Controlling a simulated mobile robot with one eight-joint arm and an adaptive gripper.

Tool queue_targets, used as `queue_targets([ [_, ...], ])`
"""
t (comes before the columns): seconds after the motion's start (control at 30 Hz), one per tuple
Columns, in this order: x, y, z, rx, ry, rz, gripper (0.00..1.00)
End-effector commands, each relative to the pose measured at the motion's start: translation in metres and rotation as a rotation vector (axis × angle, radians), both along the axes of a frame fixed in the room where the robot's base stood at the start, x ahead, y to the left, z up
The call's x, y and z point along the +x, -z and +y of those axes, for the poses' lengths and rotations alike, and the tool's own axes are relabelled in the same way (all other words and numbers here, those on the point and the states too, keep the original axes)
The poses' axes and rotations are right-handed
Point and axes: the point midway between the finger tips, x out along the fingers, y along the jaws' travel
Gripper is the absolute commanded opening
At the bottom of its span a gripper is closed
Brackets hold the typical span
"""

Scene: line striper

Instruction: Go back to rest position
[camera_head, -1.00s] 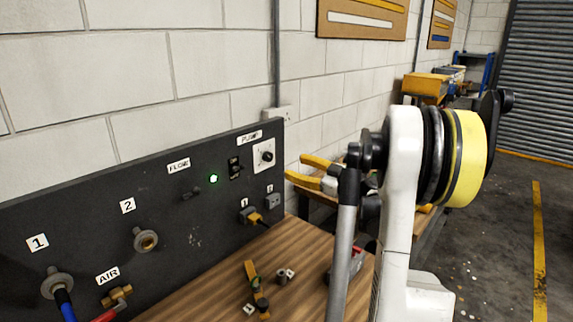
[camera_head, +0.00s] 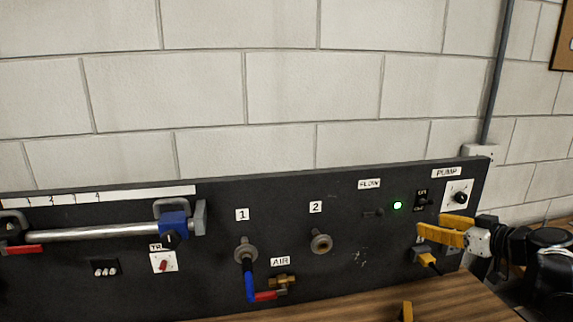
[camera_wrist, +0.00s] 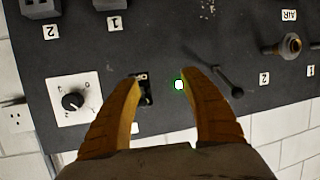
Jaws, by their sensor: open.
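My gripper (camera_head: 445,232) has yellow fingers and is at the right of the head view, in front of the black panel (camera_head: 120,215). In the wrist view its two fingers (camera_wrist: 161,80) stand apart with nothing between them. A small black toggle switch (camera_wrist: 145,90) shows beside the left finger, partly covered by it. The lit green lamp (camera_wrist: 179,85) shows by the right fingertip; in the head view the lamp (camera_head: 397,205) is left of the switch (camera_head: 422,199). I cannot tell whether a finger touches the panel.
The pump knob (camera_head: 460,197) and a yellow plug (camera_head: 429,260) are close to the gripper. A wooden bench top (camera_head: 400,298) lies in front.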

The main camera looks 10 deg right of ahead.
Motion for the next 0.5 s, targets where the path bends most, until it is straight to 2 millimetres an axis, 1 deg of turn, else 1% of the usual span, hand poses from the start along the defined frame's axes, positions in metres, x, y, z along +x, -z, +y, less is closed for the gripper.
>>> queue_targets([
  [0.03,-0.005,0.004,0.047,0.024,-0.026,0.085,0.52],
  [0.07,-0.011,0.008,0.071,0.038,-0.03,0.142,0.52],
  [0.1,-0.021,0.014,0.1,0.053,-0.029,0.213,0.52],
  [0.17,-0.039,0.023,0.139,0.063,-0.019,0.313,0.52],
  [0.2,-0.054,0.03,0.162,0.065,-0.007,0.375,0.52],
  [0.27,-0.078,0.04,0.192,0.061,0.021,0.456,0.52],
  [0.3,-0.095,0.047,0.208,0.054,0.044,0.504,0.52],
  [0.33,-0.108,0.052,0.219,0.046,0.062,0.535,0.52],
  [0.4,-0.138,0.064,0.238,0.024,0.113,0.589,0.52],
  [0.5,-0.174,0.078,0.253,-0.008,0.182,0.631,0.52],
])
